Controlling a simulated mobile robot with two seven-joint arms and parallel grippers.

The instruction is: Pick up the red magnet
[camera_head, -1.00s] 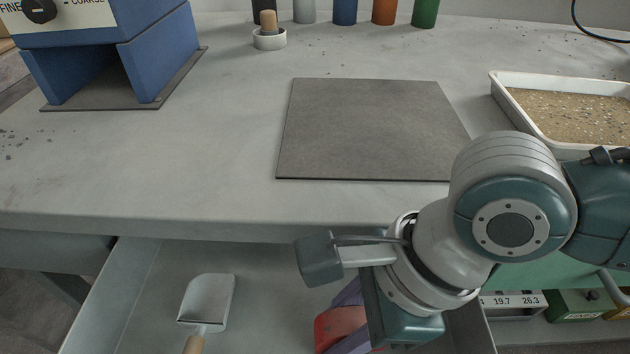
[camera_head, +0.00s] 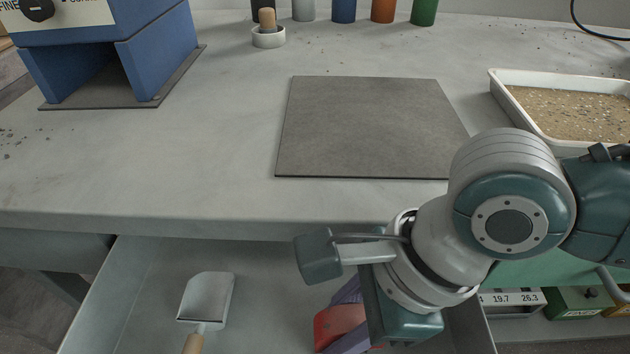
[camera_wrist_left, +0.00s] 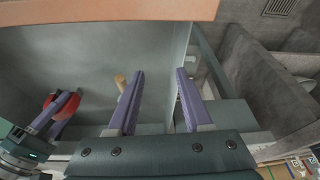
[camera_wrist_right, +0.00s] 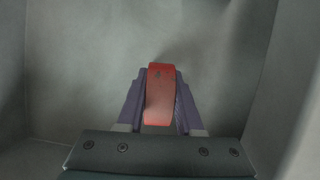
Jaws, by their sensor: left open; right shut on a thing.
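The red magnet (camera_wrist_right: 160,98) is between the two purple fingers of my right gripper (camera_wrist_right: 160,105), which is shut on it. In the head view the red magnet (camera_head: 338,326) shows low in the open drawer (camera_head: 262,285), partly hidden by my right wrist. It also shows at the left of the left wrist view (camera_wrist_left: 62,104), with my right gripper's purple fingers across it. I cannot tell whether it touches the drawer floor. My left gripper (camera_wrist_left: 157,95) is open and empty; it is not in the head view.
A metal scoop (camera_head: 207,299) with a wooden handle lies in the drawer's left part. On the bench are a dark grey mat (camera_head: 370,125), a white tray of gravel (camera_head: 500,92), a blue machine (camera_head: 160,55) and several coloured cylinders at the back. The bench's front left is clear.

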